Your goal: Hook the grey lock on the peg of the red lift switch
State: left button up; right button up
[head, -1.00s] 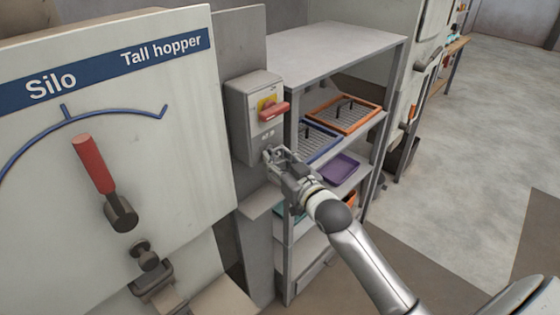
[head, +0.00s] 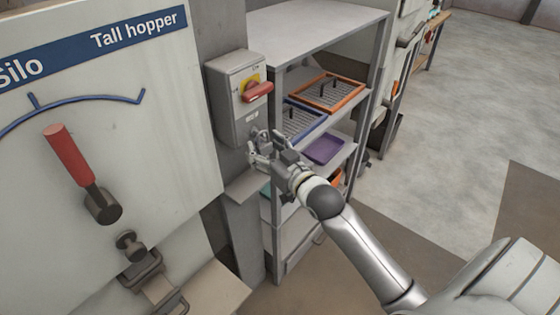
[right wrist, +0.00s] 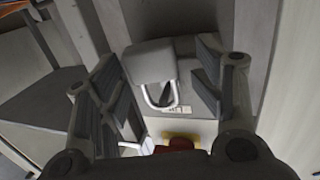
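The red lift switch (head: 258,92) sits on a yellow plate on a grey wall box; its red handle also shows in the right wrist view (right wrist: 180,143). In the right wrist view the grey lock (right wrist: 150,60) has its shackle toward the box face, near a small white label. Whether the peg is through the shackle cannot be made out. My right gripper (head: 266,146) is just below the box, its fingers spread on both sides of the lock, with a clear gap on the right side in the right wrist view (right wrist: 170,90). My left gripper is not in view.
A grey shelf rack (head: 318,28) with orange, blue and purple trays stands right behind the box. A small ledge (head: 250,186) juts out below the box. The silo panel (head: 150,90) with a red-handled lever (head: 68,155) is at left. Floor at right is open.

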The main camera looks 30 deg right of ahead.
jog(key=s, duration=1)
notch_tip(320, 180, down, 18)
jog(key=d+f+g+h, duration=0.1)
jog(key=d+g, duration=0.2)
jog(key=g, duration=0.1)
jog(key=s+a+f+g+b, duration=0.15)
jog(key=s+f, duration=0.25)
jog(key=f, duration=0.6)
jog(key=s+f+g, duration=0.3)
jog(key=f, duration=0.8)
jog(key=s+a+f+g, duration=0.3)
jog(key=s+f+g, duration=0.1)
jog(key=s+f, duration=1.2)
jog(key=s+a+f+g, duration=0.1)
jog(key=s+f, duration=0.1)
jog(key=s, duration=0.3)
jog(key=s+a+f+n+g, duration=0.1)
jog(key=s+f, duration=0.2)
jog(key=s, duration=0.3)
jog(key=s+a+f+g+b, duration=0.1)
jog(key=s+f+g, duration=0.1)
jog(key=s, duration=0.4)
jog(key=shift+s+f+n, duration=0.15)
jog(key=shift+f+n, duration=0.15)
jog(key=shift+f, duration=0.25)
jog(key=shift+a, duration=0.1)
